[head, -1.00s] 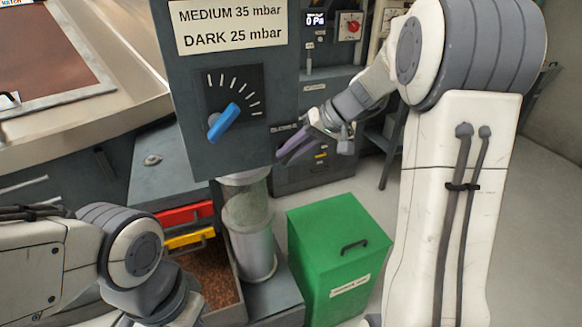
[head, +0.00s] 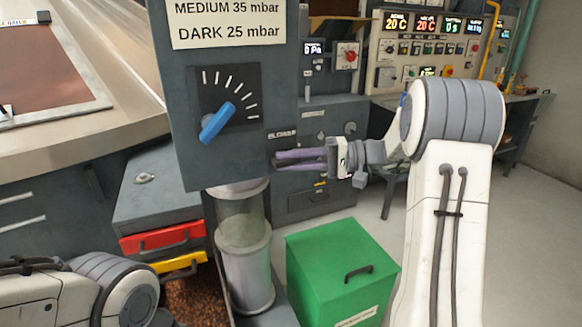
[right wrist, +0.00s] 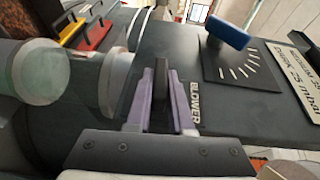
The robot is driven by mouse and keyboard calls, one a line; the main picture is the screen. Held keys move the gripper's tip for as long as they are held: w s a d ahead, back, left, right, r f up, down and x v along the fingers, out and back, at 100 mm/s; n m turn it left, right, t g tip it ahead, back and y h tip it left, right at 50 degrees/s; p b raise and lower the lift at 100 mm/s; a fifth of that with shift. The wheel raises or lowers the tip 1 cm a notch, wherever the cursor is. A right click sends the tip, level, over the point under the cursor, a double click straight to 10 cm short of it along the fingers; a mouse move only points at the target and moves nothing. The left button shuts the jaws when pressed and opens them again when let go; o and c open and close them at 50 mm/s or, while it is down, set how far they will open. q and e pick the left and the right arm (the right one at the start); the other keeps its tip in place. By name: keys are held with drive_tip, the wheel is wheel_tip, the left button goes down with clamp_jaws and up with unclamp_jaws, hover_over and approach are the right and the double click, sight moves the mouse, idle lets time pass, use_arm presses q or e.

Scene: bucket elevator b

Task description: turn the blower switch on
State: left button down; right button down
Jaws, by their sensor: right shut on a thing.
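The blower switch (right wrist: 161,68) is a dark lever on the side of the grey control box (right wrist: 226,104), next to the white BLOWER label in the right wrist view. My right gripper (right wrist: 161,75) has its purple fingers on either side of this lever and is shut on it. In the head view my right gripper (head: 277,161) reaches the right side face of the box from the right, fingers about level. The switch is hidden there by the box and fingers. My left gripper is out of view; only part of my left arm shows at lower left.
A blue knob (head: 217,122) with a dial is on the box front, below a pressure sign (head: 228,22). A glass-and-metal cylinder (head: 243,250) stands below the box. A green bin (head: 330,270) stands below my right gripper. Red (head: 160,238) and yellow handles are at left.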

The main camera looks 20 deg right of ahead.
drive_tip(key=shift+w+d+t+y, duration=0.15)
drive_tip(key=shift+t+y, duration=0.25)
drive_tip(key=c, duration=0.8)
unclamp_jaws()
drive_tip(key=b+v, duration=0.1)
drive_tip(key=v, duration=0.9)
drive_tip(key=shift+d, duration=0.2)
